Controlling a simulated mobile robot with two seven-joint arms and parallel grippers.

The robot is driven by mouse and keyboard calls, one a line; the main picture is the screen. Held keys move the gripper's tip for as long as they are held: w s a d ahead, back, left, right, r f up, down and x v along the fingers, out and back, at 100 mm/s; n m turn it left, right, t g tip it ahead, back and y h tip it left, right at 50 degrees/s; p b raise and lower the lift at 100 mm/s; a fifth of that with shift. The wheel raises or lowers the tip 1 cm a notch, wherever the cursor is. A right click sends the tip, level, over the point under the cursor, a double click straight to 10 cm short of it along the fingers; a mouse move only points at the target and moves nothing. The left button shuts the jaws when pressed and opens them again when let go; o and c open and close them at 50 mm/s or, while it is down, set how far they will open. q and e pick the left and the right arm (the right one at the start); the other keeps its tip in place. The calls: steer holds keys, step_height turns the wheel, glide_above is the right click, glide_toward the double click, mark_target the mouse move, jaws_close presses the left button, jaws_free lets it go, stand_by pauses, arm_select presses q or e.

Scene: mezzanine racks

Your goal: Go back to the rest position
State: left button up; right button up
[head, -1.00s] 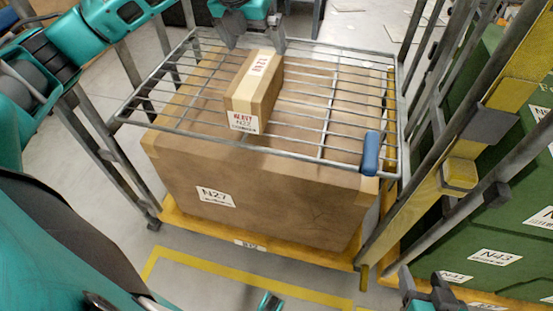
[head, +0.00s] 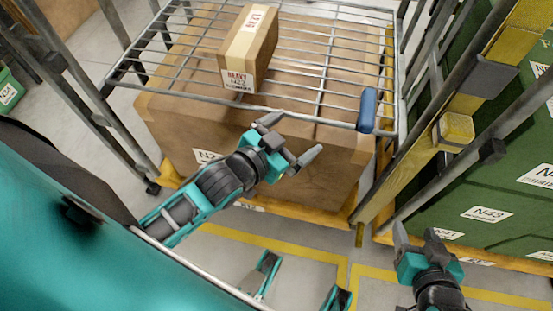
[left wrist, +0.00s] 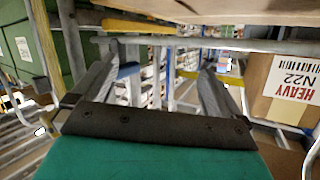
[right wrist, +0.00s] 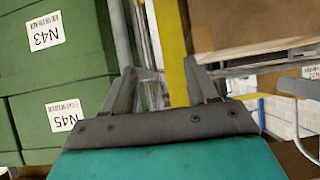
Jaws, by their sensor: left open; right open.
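My left gripper (head: 290,143) is open and empty in the head view, in front of the large cardboard box and below the wire shelf's front edge. Its two fingers are spread apart in the left wrist view (left wrist: 155,85). My right gripper (head: 416,243) is open and empty at the lower right of the head view, near the green crates. Its fingers are also apart in the right wrist view (right wrist: 163,92).
A small HEAVY N22 box (head: 249,50) lies on the wire shelf (head: 312,98), which has a blue clip (head: 367,110). A large box (head: 335,165) stands beneath. A yellow-grey post (head: 430,155) and green crates (head: 490,190) are at right. Yellow-lined floor shows in front.

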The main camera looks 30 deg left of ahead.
arm_select(q)
steer(key=s+f+n+g, duration=0.2)
steer(key=s+f+g, duration=0.1)
steer(key=s+f, duration=0.3)
steer(key=shift+a+y, duration=0.2)
steer(key=shift+y, duration=0.2)
steer(key=shift+y, duration=0.5)
steer(key=a+r+p, duration=0.1)
steer(key=p, duration=0.1)
steer(key=s+r+p, duration=0.1)
steer(key=p, duration=0.2)
steer(key=a+r+p, duration=0.1)
steer(key=r+p, duration=0.1)
steer(key=p, duration=0.1)
steer(key=shift+s+a+r, duration=0.1)
steer(key=shift+s+a, duration=0.15)
steer(key=shift+a, duration=0.1)
arm_select(e)
steer(key=shift+h, duration=0.5)
steer(key=d+r, duration=0.1)
steer(key=s+d+r, duration=0.1)
steer(key=r, duration=0.2)
steer(key=shift+s+d+r, duration=0.1)
steer(key=shift+s+d, duration=0.2)
steer(key=shift+d, duration=0.1)
